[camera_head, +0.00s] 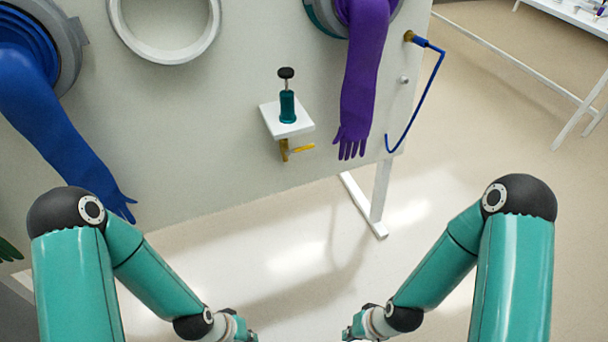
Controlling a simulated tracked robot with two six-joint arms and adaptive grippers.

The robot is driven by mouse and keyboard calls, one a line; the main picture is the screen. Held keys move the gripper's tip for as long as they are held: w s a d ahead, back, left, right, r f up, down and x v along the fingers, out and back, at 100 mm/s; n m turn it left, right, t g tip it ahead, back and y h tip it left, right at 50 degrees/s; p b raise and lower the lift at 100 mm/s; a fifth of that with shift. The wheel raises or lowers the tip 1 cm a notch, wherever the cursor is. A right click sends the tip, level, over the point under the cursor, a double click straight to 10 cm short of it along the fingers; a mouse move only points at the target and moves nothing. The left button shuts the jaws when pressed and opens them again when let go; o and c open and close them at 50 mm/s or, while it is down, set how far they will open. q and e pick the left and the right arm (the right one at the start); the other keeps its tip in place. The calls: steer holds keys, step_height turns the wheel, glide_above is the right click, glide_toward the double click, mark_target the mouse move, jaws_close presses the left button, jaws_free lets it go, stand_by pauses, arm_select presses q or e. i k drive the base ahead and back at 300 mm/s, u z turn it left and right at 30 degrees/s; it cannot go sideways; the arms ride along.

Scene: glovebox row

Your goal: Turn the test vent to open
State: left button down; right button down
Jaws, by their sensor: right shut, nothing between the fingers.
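A small yellow valve with a lever-like handle (300,149) sits on the pale panel, just below a white shelf (300,126); it looks like the test vent, but no label is readable. Its handle points right, roughly level. A teal cylinder with a black knob (287,104) stands upright on the shelf. My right gripper (349,333) is at the bottom edge, shut and empty, well below and apart from the valve. My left gripper (246,335) is also at the bottom edge, cut off by the frame, so its jaws cannot be judged.
A purple glove (363,85) hangs right of the shelf, a blue glove (60,130) at left. A brass fitting (409,36) with a blue hose (436,75) is at the panel's right edge. A white stand leg (362,205) reaches the floor. Space before the valve is clear.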

mark_target(288, 153)
steer(key=u, duration=0.05)
steer(key=k, duration=0.5)
steer(key=z, duration=0.3)
steer(key=i, duration=1.7)
steer(key=u, duration=0.4)
